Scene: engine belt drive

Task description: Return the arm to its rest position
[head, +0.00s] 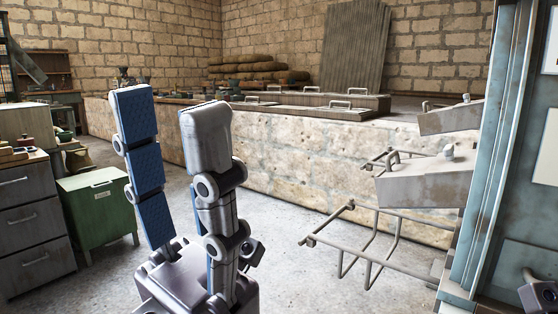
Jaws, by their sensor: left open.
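My left gripper (169,108) stands upright in the lower left of the head view with its fingertips pointing up. Its two fingers are well apart, and nothing shows between them. The left finger shows blue padded faces; the right finger shows a grey metal back. The gripper's base is cut off by the bottom edge. It touches nothing that I can see. No belt or pulley can be made out.
A green cabinet (100,210) and grey drawers (28,225) stand at the left. A low stone wall (300,155) runs behind. A blue-grey metal post (492,150) and a rod frame (375,245) stand at the right. The concrete floor (300,285) between is clear.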

